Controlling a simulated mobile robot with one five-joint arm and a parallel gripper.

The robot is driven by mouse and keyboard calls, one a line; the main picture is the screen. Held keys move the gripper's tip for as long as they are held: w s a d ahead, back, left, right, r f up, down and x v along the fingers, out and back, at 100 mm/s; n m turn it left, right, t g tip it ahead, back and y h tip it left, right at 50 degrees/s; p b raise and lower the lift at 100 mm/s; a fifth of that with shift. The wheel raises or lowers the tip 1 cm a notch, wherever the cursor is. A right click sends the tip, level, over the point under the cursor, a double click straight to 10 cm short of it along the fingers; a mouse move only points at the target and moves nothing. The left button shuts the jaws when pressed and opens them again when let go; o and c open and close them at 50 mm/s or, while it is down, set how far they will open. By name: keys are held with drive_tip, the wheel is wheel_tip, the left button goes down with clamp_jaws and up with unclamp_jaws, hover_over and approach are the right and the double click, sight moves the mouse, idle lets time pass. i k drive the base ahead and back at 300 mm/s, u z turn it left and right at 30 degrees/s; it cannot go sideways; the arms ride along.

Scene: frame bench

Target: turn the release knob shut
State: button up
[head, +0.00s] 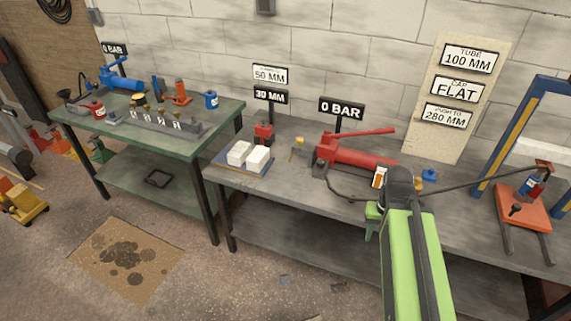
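A red hand pump (352,153) with a long red handle lies on the grey bench, near the middle of the head view. A black hose runs from its left end along the bench. The release knob is too small to make out for certain on the pump. My green arm reaches up from the bottom of the view to the bench's front edge. My gripper (372,214) is at its dark wrist, right of and nearer than the pump's left end. Its fingers are mostly hidden, and I cannot tell whether they are open or touching anything.
A "0 BAR" sign (341,108) stands behind the pump. White blocks (248,156) on a blue tray and a small yellow item (298,142) lie to the left. A green table (215,133) holds another blue pump (122,82).

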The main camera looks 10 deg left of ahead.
sight(320, 163)
drive_tip(key=u, duration=0.4)
drive_tip(key=k, duration=1.2)
drive_tip(key=z, duration=0.45)
drive_tip(key=i, duration=2.25)
drive_tip(key=u, duration=0.85)
